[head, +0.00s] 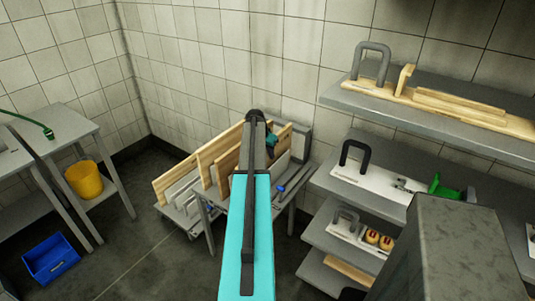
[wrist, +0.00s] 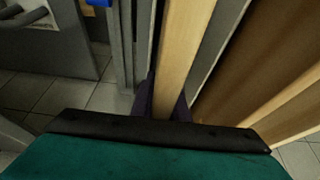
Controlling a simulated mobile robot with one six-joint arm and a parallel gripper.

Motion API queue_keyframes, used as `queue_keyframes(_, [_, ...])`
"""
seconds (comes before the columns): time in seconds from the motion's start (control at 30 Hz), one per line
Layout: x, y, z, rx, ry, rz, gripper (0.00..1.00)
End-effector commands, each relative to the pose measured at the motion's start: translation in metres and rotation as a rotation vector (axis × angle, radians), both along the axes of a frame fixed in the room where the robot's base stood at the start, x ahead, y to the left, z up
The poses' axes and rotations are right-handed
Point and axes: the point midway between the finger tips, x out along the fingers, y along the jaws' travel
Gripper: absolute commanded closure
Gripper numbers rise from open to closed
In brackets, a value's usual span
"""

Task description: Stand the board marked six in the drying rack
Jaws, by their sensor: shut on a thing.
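My gripper (wrist: 164,106) is shut on a pale wooden board (wrist: 185,45), which stands on edge between its dark fingers in the wrist view. No number shows on this board, so I cannot tell if it is the one marked six. In the head view my arm hides most of the gripper; a small teal part of it (head: 271,141) shows among the boards. Several wooden boards (head: 174,181) stand upright around it, with grey upright plates that look like the drying rack (head: 182,190). Whether the held board rests in a slot is hidden.
Brown boards (wrist: 270,60) stand close on the right in the wrist view. In the head view, shelves (head: 430,125) with boards and handled tools fill the right. A yellow bucket (head: 84,180) and blue crate (head: 51,258) are left. The floor between is clear.

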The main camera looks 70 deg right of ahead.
Motion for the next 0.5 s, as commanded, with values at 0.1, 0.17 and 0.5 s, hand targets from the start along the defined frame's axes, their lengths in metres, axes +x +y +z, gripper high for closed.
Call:
queue_keyframes(0.1, [-0.0001,-0.0008,-0.0050,-0.003,0.000,0.000,1.00])
queue_keyframes(0.17, [-0.0001,-0.0009,-0.0068,-0.003,0.000,0.000,1.00])
queue_keyframes(0.5, [-0.0003,-0.0010,-0.0101,-0.003,0.000,-0.001,1.00])
